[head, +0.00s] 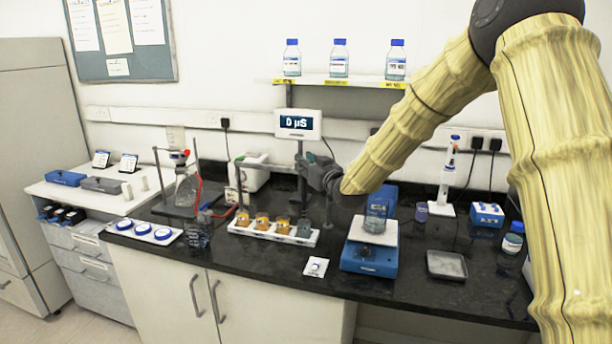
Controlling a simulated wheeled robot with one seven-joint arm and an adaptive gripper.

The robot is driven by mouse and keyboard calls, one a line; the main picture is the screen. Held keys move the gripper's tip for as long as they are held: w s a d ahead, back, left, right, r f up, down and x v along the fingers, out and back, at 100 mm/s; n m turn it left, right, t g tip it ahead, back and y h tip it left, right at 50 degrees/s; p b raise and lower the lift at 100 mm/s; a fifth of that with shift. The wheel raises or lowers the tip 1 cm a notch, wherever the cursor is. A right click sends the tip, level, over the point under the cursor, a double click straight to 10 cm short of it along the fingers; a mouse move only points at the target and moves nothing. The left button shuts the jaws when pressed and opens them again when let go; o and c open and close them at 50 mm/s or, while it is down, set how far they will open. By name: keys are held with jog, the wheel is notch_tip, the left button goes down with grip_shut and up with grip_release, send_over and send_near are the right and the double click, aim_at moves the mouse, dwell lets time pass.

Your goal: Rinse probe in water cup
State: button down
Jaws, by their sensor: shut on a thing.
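My gripper (304,174) is at the meter stand, above the right end of a white rack. It is shut on the probe (303,205), a thin dark upright piece that is small and partly hidden by the gripper. A clear greyish cup (304,229) sits at the right end of the white rack (252,230), beside several cups of orange liquid (262,221). The probe is over or at this clear cup; I cannot tell whether its tip is inside. The meter display (298,124) reads 0 µS.
A glass beaker (375,218) stands on a blue and white stirrer (370,246) right of the rack. A grey tray (447,265) lies further right. A glass stand with red tubing (180,178) is at left. Bottles (340,60) stand on the shelf. The front counter edge is mostly clear.

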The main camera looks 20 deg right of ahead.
jog(key=shift+r, duration=0.4)
jog(key=c, duration=1.3)
grip_release()
jog(key=shift+d, duration=0.1)
jog(key=shift+o, duration=0.2)
jog(key=shift+f, duration=0.1)
jog(key=shift+s, duration=0.1)
jog(key=s+d, duration=0.2)
jog(key=s, duration=0.9)
jog(key=shift+s+d, duration=0.15)
jog(key=shift+s, duration=0.15)
